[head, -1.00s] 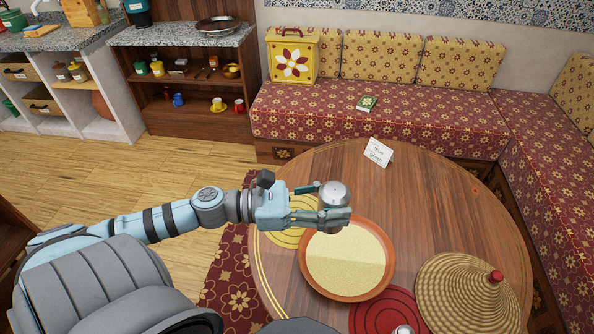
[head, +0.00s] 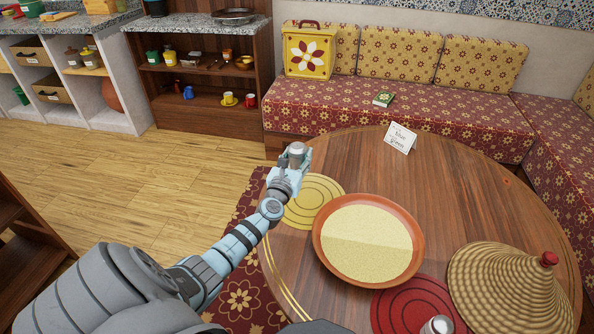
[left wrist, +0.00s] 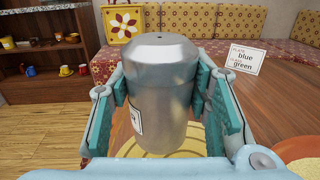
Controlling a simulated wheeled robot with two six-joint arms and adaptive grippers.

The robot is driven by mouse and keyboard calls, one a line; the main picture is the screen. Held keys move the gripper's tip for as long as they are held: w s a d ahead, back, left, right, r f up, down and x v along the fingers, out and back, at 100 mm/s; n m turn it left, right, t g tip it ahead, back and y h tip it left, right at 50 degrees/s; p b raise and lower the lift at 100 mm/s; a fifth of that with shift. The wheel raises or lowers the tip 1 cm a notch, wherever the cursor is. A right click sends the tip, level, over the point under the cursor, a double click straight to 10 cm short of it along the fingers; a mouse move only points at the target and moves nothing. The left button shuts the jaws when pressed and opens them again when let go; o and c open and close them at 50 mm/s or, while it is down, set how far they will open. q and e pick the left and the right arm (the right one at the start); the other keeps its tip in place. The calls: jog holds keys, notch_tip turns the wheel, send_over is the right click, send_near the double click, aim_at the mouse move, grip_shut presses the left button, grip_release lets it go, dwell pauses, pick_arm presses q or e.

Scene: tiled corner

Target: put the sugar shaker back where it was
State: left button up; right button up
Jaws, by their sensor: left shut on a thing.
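My left gripper (head: 296,166) is shut on a silver metal shaker (head: 297,149), held upright near the left rim of the round table. In the left wrist view the shaker (left wrist: 162,85) stands between the two teal-padded fingers; part of a white label shows, mostly hidden by the left finger. A yellow round mat (head: 325,187) lies on the table just right of the gripper. A second metal-topped shaker (head: 437,326) shows at the bottom edge, by the red mat (head: 400,310). My right gripper is not in view.
A terracotta dish of grain (head: 415,262) sits mid-table, overlapping the yellow mat. A woven cone lid (head: 508,288) stands at the right. A white card (head: 399,138) at the back reads "blue" and "green". The table's back right is clear.

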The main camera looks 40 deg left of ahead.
pick_arm(q)
jog(key=shift+w, duration=0.1)
notch_tip(320, 180, down, 8)
jog(key=b, duration=0.6)
jog(key=shift+b, duration=0.35)
notch_tip(320, 180, down, 2)
jog(key=shift+f+b, duration=0.1)
jog(key=shift+b, duration=0.8)
jog(key=shift+r, duration=0.3)
jog(key=shift+f, duration=0.1)
jog(key=o, duration=1.3)
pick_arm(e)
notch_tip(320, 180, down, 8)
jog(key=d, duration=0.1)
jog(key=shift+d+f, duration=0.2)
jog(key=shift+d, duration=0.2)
